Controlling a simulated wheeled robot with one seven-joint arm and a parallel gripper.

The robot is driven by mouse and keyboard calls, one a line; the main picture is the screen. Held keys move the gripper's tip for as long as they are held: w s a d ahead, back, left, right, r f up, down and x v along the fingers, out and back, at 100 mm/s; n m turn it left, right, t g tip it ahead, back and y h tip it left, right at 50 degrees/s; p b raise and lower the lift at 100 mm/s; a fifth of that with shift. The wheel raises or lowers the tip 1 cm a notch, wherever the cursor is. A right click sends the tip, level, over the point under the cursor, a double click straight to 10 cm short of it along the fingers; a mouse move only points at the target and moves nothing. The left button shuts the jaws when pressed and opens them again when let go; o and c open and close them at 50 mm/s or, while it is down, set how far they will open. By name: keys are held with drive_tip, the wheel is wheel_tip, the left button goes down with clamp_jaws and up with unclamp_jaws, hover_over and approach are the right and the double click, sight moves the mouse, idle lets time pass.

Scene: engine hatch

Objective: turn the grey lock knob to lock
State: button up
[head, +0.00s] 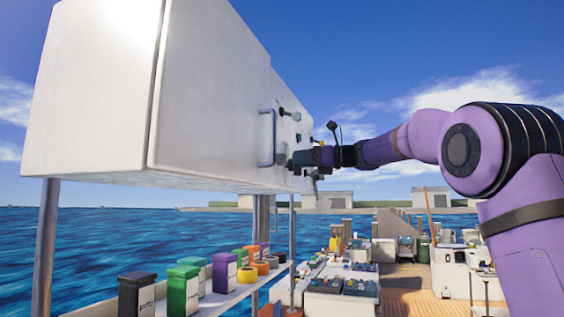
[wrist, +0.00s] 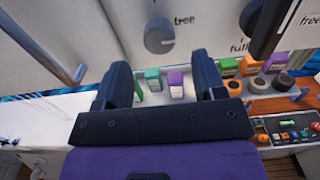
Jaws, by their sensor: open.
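A round grey knob (wrist: 158,36) sits on the white cabinet front in the wrist view, with the word "free" to its right. A light bar on its face seems to point right, toward that word. Any other label around it is out of the picture. My gripper (wrist: 163,75) is open and empty, its two dark fingers spread below the knob and apart from it. In the head view my gripper (head: 306,158) is close to the cabinet front, beside the metal handle.
The white cabinet (head: 95,95) carries a metal bar handle (head: 266,138). A shelf below holds coloured boxes (head: 183,292) and tape rolls.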

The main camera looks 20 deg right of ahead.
sight(286, 160)
drive_tip(key=x, duration=0.6)
drive_tip(key=shift+w+a, duration=0.2)
drive_tip(key=shift+a, duration=0.05)
drive_tip(key=shift+c, duration=0.5)
drive_tip(key=c, duration=0.8)
